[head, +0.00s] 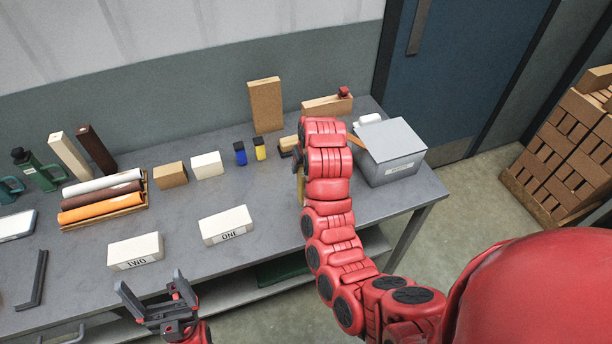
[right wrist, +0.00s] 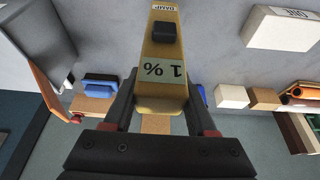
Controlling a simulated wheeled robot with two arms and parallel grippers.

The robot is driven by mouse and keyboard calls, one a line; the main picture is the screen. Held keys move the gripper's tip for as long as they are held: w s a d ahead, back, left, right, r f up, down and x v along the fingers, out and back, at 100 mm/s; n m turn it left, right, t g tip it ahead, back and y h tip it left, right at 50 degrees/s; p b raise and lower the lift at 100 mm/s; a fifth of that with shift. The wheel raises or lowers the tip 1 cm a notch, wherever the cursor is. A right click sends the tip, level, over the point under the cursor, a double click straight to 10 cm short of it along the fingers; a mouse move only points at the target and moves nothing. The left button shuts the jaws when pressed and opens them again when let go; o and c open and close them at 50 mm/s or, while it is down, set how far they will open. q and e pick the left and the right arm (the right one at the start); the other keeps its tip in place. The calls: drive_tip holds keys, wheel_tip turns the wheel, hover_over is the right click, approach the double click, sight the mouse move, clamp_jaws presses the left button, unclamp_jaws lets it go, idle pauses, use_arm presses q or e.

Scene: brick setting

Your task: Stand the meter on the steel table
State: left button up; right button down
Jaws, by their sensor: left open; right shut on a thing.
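The meter (right wrist: 163,60) is a yellow hand-held device with a dark button, a "DAMP" label and a "1 %" display. In the right wrist view my right gripper (right wrist: 160,88) is shut on it, with one finger on each side. In the head view my right arm hides most of the gripper and meter; only a yellowish sliver (head: 300,186) shows left of the arm. The steel table (head: 185,220) is a grey top along the wall. Whether the meter touches it is hidden. My left gripper (head: 160,304) is open and empty at the table's front edge.
White blocks marked ONE (head: 227,225) and TWO (head: 136,251) lie near the front. A tray of coloured rolls (head: 103,199) is at left, a grey lidded box (head: 390,150) at right. Small blue (head: 240,153) and yellow (head: 259,148) items stand behind. Bare table lies between the blocks and my right arm.

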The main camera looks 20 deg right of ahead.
drive_tip(key=f, duration=0.1)
drive_tip(key=f+p, duration=0.1)
drive_tip(key=w+f+p, duration=0.1)
drive_tip(key=f, duration=0.1)
drive_tip(key=shift+d, duration=0.4)
drive_tip(key=shift+c, duration=1)
unclamp_jaws()
drive_tip(key=shift+s+r, duration=0.1)
